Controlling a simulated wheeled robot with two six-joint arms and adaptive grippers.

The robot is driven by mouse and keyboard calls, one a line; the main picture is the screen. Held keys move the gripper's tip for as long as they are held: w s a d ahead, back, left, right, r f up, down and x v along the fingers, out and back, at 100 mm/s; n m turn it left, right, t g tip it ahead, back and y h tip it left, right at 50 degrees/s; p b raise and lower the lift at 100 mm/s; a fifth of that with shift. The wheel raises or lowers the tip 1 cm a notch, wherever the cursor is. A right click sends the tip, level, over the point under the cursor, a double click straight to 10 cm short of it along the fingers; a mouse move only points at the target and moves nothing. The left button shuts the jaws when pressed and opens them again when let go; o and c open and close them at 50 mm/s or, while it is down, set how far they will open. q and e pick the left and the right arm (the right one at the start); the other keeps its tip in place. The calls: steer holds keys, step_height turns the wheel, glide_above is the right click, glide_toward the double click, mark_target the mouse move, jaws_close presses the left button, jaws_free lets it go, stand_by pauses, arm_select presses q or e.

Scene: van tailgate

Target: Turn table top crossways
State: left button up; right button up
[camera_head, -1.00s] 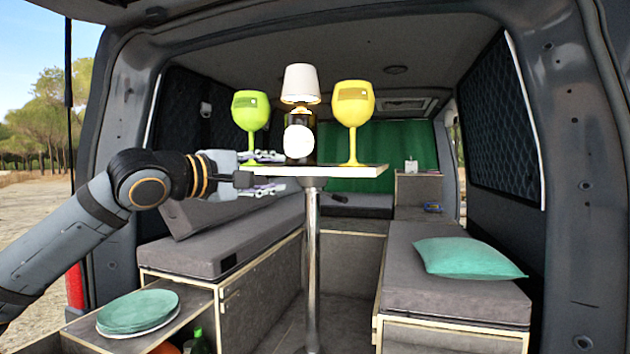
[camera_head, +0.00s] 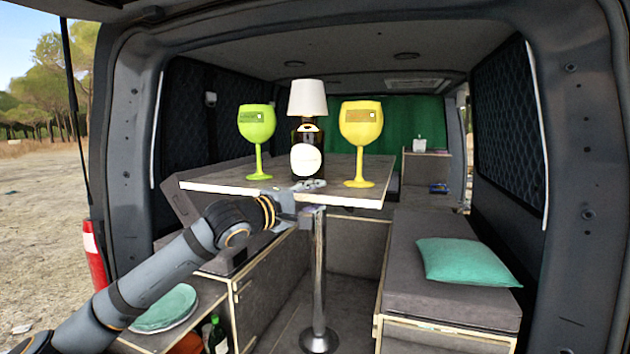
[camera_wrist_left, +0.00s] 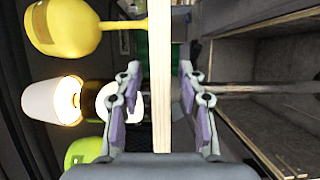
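The table top (camera_head: 225,185) is a flat board with a pale edge on one chrome post (camera_head: 318,270). It reaches further left of the post than right. A green goblet (camera_head: 257,125), a dark bottle lamp with a white shade (camera_head: 307,98) and a yellow goblet (camera_head: 361,125) stand upright on it. My left gripper (camera_head: 308,198) is at the front edge, near the post. In the left wrist view, its fingers (camera_wrist_left: 160,85) straddle the board's edge (camera_wrist_left: 161,40), one on each side, with visible gaps. My right gripper is out of view.
Grey bench cushions lie on both sides, with a teal pillow (camera_head: 467,262) on the right one. Teal plates (camera_head: 168,308) sit on the low left shelf beneath my left arm. A green bottle (camera_head: 217,335) stands below. The aisle behind the post is open.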

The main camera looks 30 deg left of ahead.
arm_select(q)
steer(key=shift+w+f, duration=0.1)
jaws_close()
stand_by(0.3)
